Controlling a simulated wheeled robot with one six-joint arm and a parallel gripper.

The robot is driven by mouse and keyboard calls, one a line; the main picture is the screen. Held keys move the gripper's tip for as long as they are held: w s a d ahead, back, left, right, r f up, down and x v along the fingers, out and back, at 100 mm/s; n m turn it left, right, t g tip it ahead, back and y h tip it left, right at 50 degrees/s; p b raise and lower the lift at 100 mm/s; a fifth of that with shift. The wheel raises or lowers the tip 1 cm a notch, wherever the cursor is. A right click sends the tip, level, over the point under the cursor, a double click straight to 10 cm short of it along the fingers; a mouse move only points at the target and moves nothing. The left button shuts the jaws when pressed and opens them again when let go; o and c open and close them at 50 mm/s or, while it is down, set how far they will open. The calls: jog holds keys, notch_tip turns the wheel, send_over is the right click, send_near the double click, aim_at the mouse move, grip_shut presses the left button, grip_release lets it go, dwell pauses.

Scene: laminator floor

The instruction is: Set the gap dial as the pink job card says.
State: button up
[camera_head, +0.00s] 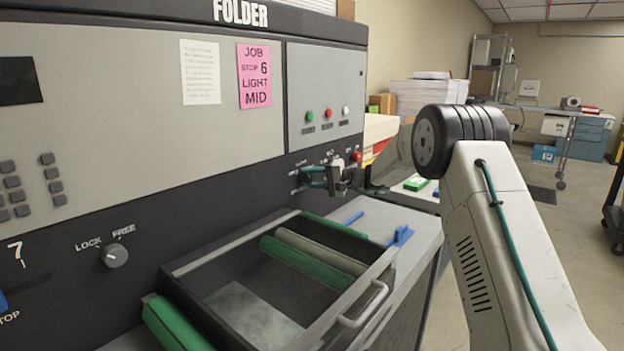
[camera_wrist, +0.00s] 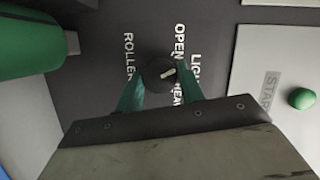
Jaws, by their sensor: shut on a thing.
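The pink job card (camera_head: 254,76) hangs on the folder's front and reads "JOB STOP 6 LIGHT MID". Other lettering is hidden by the fingers.
A lock/free knob (camera_head: 115,256) is on the panel at the left, and a scale reading 7 is at the left edge. The tray (camera_head: 345,290) with green rollers juts out below my gripper. A green START button (camera_wrist: 302,98) is right of the dial in the wrist view.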

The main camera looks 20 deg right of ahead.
jog(key=m+t+y, duration=0.1)
jog(key=m, duration=0.3)
jog(key=shift+f+m, duration=0.15)
jog(key=shift+m, duration=0.15)
dwell(0.4)
jog(key=o, duration=1)
jog(key=shift+d, duration=0.15)
jog(key=v, duration=0.7)
jog(key=shift+s+d+f, duration=0.15)
jog(key=shift+d, duration=0.1)
